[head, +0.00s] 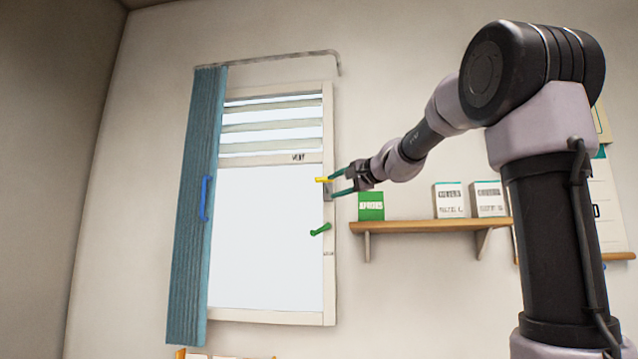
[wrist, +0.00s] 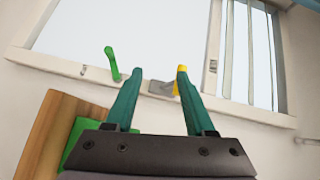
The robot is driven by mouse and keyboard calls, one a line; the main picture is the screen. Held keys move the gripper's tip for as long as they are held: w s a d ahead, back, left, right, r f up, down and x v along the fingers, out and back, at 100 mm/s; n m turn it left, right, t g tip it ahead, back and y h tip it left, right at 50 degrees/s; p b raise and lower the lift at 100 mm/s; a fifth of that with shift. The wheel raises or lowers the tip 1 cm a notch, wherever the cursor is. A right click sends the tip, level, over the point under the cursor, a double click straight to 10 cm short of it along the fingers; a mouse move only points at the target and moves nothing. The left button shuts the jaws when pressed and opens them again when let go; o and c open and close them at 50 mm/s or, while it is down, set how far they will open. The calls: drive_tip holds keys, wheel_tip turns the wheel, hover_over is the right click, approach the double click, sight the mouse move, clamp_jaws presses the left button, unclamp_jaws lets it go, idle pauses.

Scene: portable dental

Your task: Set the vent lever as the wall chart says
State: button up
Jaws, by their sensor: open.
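The yellow vent lever (head: 321,180) sits on the window's right frame post, just below the VENT label (head: 298,157), and points left. In the wrist view the yellow lever (wrist: 181,71) shows at the tip of the right finger, which partly hides it; I cannot tell whether they touch. Its grey mounting plate (wrist: 161,88) lies between the fingertips. My gripper (head: 333,184) is open and empty at the lever; it also shows in the wrist view (wrist: 157,76). The wall chart (head: 603,195) at the far right is partly hidden by my arm, its instruction unreadable.
A green lever (head: 320,229) is lower on the same post. A wooden shelf (head: 430,226) right of the window holds a green box (head: 371,206) and two white boxes (head: 448,200), close under my gripper. A blue curtain (head: 190,260) with a blue handle (head: 204,198) hangs at the window's left.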

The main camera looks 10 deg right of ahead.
sight(319, 180)
drive_tip(key=shift+m+t, duration=0.8)
drive_tip(key=w+a+r, duration=0.1)
drive_tip(key=w, duration=0.3)
drive_tip(key=w+a+r, duration=0.1)
drive_tip(key=w+r, duration=0.1)
drive_tip(key=w, duration=0.3)
drive_tip(key=w+r, duration=0.1)
drive_tip(key=w, duration=0.3)
drive_tip(key=shift+w+a+r, duration=0.2)
drive_tip(key=shift+a, duration=0.2)
clamp_jaws()
drive_tip(key=shift+r, duration=0.1)
